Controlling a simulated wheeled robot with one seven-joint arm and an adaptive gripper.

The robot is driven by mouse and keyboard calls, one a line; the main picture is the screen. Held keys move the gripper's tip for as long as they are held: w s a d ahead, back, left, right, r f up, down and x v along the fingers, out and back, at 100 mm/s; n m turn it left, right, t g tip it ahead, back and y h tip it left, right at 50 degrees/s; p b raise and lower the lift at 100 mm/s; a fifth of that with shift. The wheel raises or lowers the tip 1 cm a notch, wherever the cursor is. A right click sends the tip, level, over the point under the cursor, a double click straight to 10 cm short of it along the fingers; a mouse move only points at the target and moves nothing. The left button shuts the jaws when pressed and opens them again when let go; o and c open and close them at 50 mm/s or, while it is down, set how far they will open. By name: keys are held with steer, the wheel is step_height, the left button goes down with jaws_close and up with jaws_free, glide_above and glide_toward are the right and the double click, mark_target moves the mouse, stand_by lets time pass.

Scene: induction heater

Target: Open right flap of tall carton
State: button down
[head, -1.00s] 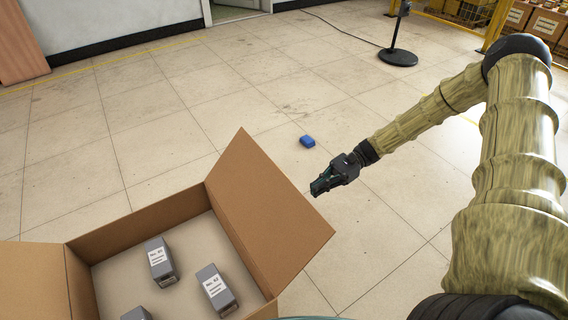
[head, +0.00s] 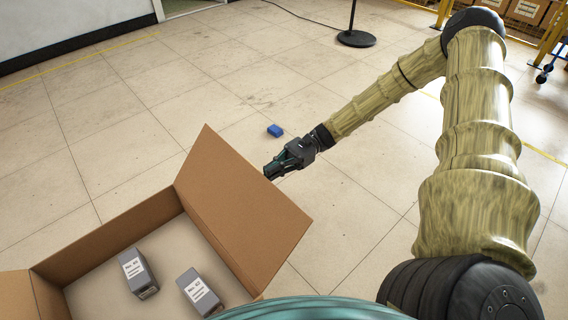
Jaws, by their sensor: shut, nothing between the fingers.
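The open tall carton (head: 103,235) stands at the lower left of the head view, its bottom part cut off by the frame. Its right flap (head: 243,205) is raised and leans outward to the right. Its left flap (head: 16,301) is folded outward at the left edge. My gripper (head: 268,174) is shut and empty, just right of the right flap's upper part in the picture. Whether its tips touch the flap, I cannot tell.
Inside the carton lie grey labelled boxes, one on the left (head: 137,273) and one on the right (head: 198,291). A small blue object (head: 275,130) lies on the floor beyond my gripper. A black stand base (head: 356,39) stands farther back. The tiled floor is mostly clear.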

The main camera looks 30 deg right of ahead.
steer(key=shift+s+a+r, duration=0.2)
steer(key=shift+a+r, duration=1.25)
steer(key=shift+a, duration=0.05)
